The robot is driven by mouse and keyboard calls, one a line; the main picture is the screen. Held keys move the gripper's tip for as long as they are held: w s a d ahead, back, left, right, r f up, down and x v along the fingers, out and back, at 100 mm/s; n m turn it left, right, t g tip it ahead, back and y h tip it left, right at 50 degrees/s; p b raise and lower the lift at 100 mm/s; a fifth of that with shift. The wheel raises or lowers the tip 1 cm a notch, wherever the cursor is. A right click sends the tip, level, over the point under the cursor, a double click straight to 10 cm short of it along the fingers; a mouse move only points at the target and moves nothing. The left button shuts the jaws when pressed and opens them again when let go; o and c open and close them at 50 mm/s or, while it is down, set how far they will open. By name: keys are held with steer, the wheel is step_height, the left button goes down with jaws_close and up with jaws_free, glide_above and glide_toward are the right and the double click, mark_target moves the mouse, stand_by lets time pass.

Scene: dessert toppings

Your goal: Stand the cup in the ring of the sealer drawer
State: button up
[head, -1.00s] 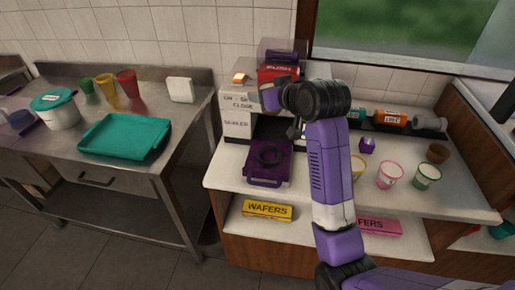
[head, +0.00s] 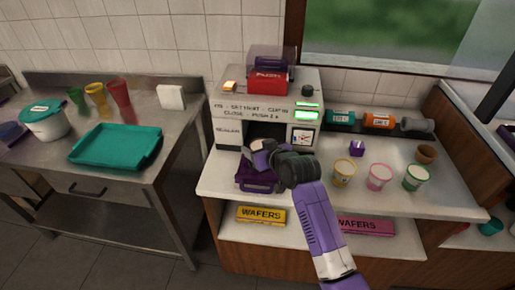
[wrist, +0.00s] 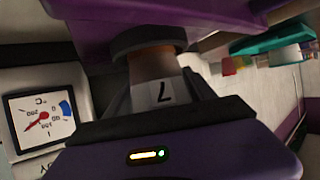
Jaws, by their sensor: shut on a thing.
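My gripper (wrist: 158,95) is shut on the cup (wrist: 155,68), which is tan with a pale patch bearing a dark mark. In the wrist view, which is upside down, the cup's far end meets the dark ring (wrist: 150,40) of the purple sealer drawer. I cannot tell whether it is fully seated. In the head view my gripper (head: 262,160) is over the pulled-out purple drawer (head: 255,182) and hides both cup and ring. The sealer (head: 228,130) stands behind, with its dial (head: 303,137) and lit green lights.
Three cups, yellow (head: 344,172), pink (head: 379,177) and green (head: 415,177), stand right on the counter, near a brown pot (head: 427,153) and a small purple block (head: 357,147). Wafer boxes (head: 262,215) lie on the shelf below. A teal tray (head: 115,147) is on the left steel table.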

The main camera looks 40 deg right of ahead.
steer(key=shift+f, duration=0.3)
steer(key=shift+f, duration=0.15)
steer(key=o, duration=1.5)
